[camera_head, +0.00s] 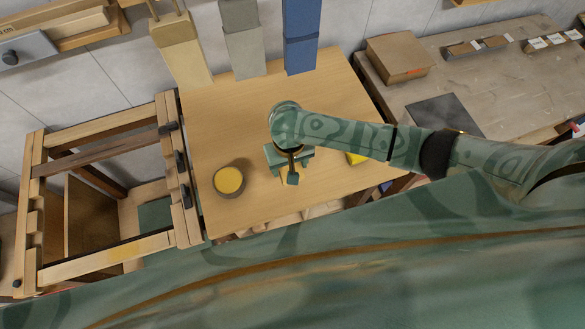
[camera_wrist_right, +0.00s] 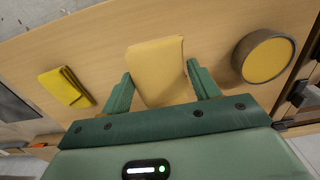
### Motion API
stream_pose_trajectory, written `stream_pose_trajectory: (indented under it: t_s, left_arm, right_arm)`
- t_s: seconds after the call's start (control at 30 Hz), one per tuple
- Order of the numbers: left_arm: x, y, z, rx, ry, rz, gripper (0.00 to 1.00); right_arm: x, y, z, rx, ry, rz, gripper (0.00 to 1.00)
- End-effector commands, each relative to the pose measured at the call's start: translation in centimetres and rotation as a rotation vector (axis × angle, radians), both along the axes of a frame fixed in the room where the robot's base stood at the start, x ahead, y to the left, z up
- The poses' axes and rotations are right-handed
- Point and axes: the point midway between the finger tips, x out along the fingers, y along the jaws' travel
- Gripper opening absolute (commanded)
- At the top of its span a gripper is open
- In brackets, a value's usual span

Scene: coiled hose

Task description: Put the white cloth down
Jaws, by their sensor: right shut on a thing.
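My right gripper (camera_head: 289,164) is over the wooden table (camera_head: 225,118), with its fingers pointing down. In the right wrist view my right gripper (camera_wrist_right: 160,74) has one finger on each side of a folded pale cream-yellow cloth (camera_wrist_right: 157,62) and is shut on it. The cloth looks pale yellow rather than pure white. The head view mostly hides it under the hand. I cannot tell whether its lower edge touches the table. No other cloth that looks white lies on the table. My left gripper is not in view.
A round tin with a yellow top (camera_head: 229,180) stands left of the hand. A bright yellow folded cloth (camera_wrist_right: 66,87) lies on the other side, partly behind my arm in the head view (camera_head: 355,159). The table's far part is clear. A wooden frame (camera_head: 106,248) adjoins its left edge.

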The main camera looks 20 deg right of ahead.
Motion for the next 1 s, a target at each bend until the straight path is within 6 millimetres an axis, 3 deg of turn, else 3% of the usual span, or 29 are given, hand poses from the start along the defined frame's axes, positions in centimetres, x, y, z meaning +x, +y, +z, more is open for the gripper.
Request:
stream_pose_trajectory:
  t_s: [0.03,0.3,0.5,0.9,0.93,1.0]
  left_arm:
    - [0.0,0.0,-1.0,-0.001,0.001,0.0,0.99]
    - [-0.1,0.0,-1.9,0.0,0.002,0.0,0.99]
    - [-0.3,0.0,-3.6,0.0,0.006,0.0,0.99]
    - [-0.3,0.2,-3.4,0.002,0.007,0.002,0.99]
    - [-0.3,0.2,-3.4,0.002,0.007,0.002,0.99]
    - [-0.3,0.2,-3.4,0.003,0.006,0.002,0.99]
  right_arm:
    - [0.6,-0.4,-1.3,-0.002,0.0,-0.001,0.43]
    - [2.0,-1.3,-2.9,-0.001,-0.001,-0.001,0.43]
    - [2.3,-1.6,-6.1,-0.002,-0.001,0.001,0.43]
    - [2.3,-1.6,-6.5,-0.001,-0.002,0.0,0.43]
    - [2.3,-1.6,-6.5,-0.001,-0.003,0.0,0.69]
    - [2.3,-1.6,-6.4,-0.001,-0.003,0.001,0.83]
